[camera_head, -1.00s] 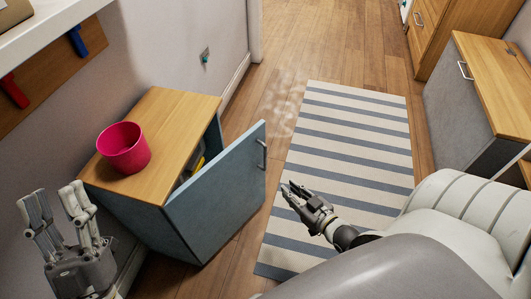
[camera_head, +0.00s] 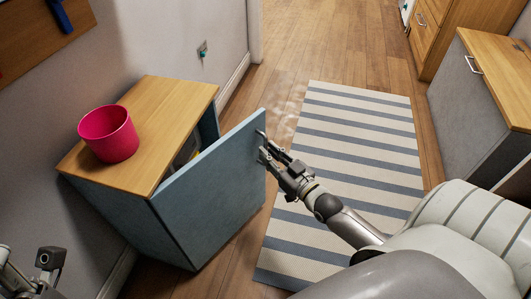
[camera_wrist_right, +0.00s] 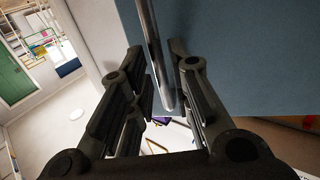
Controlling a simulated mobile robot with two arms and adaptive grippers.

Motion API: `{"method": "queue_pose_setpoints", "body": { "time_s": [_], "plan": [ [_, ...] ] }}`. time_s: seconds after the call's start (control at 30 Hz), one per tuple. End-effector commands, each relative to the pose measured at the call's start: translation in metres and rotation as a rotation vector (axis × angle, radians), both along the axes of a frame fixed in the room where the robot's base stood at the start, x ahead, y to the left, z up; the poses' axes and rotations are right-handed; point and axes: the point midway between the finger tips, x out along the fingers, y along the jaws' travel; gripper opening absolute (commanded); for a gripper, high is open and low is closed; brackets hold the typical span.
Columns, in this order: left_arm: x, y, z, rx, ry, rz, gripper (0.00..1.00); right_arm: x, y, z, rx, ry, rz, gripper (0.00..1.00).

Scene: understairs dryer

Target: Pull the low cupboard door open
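The low cupboard (camera_head: 180,95) has a wooden top and a blue-grey door (camera_head: 215,190). The door stands partly open, with a gap into the cupboard behind it. My right gripper (camera_head: 264,146) is at the door's free upper edge, by the handle. In the right wrist view, the metal bar handle (camera_wrist_right: 153,50) runs between the two spread fingers (camera_wrist_right: 163,85), with gaps visible beside it. The blue door face (camera_wrist_right: 250,60) is just beyond. My left gripper (camera_head: 12,278) is only partly visible at the lower left corner; its fingers are cut off.
A pink pot (camera_head: 108,134) stands on the cupboard top. A striped rug (camera_head: 350,150) covers the floor right of the door. Another cabinet (camera_head: 465,105) stands at the right. The wooden floor (camera_head: 310,40) beyond the rug is clear.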

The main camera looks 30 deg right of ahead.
Motion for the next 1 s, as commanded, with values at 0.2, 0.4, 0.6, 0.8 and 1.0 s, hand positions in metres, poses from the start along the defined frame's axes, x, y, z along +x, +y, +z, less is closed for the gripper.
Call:
{"method": "queue_pose_setpoints", "body": {
  "time_s": [0.2,0.4,0.6,0.8,1.0],
  "plan": [
    [0.002,-0.001,0.003,0.003,-0.028,0.001,0.4,0.02,0.002,-0.001,-0.001,-0.001,0.0,0.19],
    [0.003,-0.001,0.006,0.005,-0.035,0.001,0.4,0.024,0.002,0.0,-0.001,0.001,0.0,0.19],
    [0.003,-0.001,0.006,0.005,-0.033,0.0,0.4,0.024,0.002,0.0,-0.001,0.001,0.0,0.16],
    [0.003,-0.001,0.006,0.003,-0.033,0.001,0.4,0.024,0.002,0.0,-0.001,0.001,0.0,0.0],
    [0.003,-0.001,0.006,0.002,-0.032,0.002,0.4,0.024,0.002,0.0,-0.001,0.001,0.0,0.0]
  ]
}}
